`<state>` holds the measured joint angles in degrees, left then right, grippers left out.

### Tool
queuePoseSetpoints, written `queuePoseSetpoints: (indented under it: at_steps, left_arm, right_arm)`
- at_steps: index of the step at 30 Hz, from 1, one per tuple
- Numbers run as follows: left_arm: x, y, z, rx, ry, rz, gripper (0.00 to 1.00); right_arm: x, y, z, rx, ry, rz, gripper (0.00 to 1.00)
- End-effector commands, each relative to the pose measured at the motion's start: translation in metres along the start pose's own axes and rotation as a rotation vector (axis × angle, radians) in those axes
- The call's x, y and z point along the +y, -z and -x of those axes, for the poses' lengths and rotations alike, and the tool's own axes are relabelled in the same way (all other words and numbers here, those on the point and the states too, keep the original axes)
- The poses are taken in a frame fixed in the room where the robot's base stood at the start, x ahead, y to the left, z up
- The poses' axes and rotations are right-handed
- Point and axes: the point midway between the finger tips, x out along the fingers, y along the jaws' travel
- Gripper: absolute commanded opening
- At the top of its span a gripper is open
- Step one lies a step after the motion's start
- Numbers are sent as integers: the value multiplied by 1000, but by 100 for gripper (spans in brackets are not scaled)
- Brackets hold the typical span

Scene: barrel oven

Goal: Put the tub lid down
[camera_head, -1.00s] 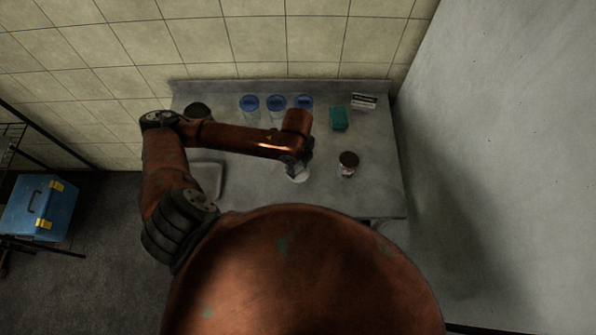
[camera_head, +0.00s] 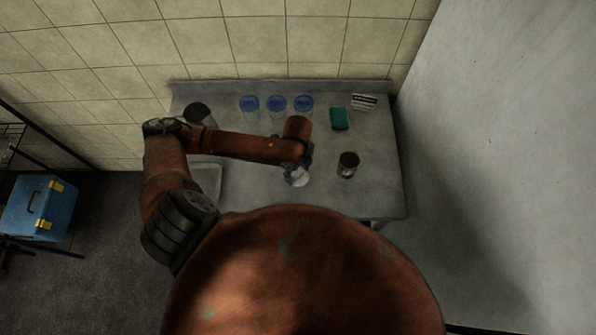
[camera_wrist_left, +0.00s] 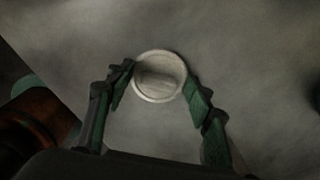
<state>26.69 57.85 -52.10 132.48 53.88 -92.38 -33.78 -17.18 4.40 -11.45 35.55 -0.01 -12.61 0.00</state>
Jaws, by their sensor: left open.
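A round, pale lid (camera_wrist_left: 159,76) with a raised rim shows in the left wrist view, its flat face toward the camera. In the head view the lid (camera_head: 297,178) is a small pale disc just below the end of my left arm, over the front middle of the grey table (camera_head: 260,188). My left gripper (camera_wrist_left: 160,84) is open, with one green-padded finger on each side of the lid. Whether the pads touch its rim, and whether it lies flat on the table, I cannot tell. My right gripper is not in view.
A dark-lidded jar (camera_head: 348,165) stands right of the lid. A pale tray (camera_head: 208,178) and a dark round pot (camera_head: 197,112) are at the left, partly behind my arm.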

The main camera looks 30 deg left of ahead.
Motion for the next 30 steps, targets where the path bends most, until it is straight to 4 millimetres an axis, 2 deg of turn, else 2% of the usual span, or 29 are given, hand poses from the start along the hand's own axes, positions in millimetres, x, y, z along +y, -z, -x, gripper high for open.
queuePoseSetpoints:
  at_steps: [4,7,15,21,25,30]
  left_arm:
    - [0,0,5,0,2,-1,48]
    - [-1,0,18,-1,3,-2,48]
    - [-2,0,75,-2,5,-1,48]
    - [-1,0,108,-1,3,-1,48]
    - [-1,0,119,0,2,0,48]
    - [0,0,123,0,0,0,48]
  right_arm:
    - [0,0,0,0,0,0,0]
    - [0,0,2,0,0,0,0]
    - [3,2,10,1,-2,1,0]
    - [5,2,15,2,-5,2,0]
    - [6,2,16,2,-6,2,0]
    - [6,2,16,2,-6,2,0]
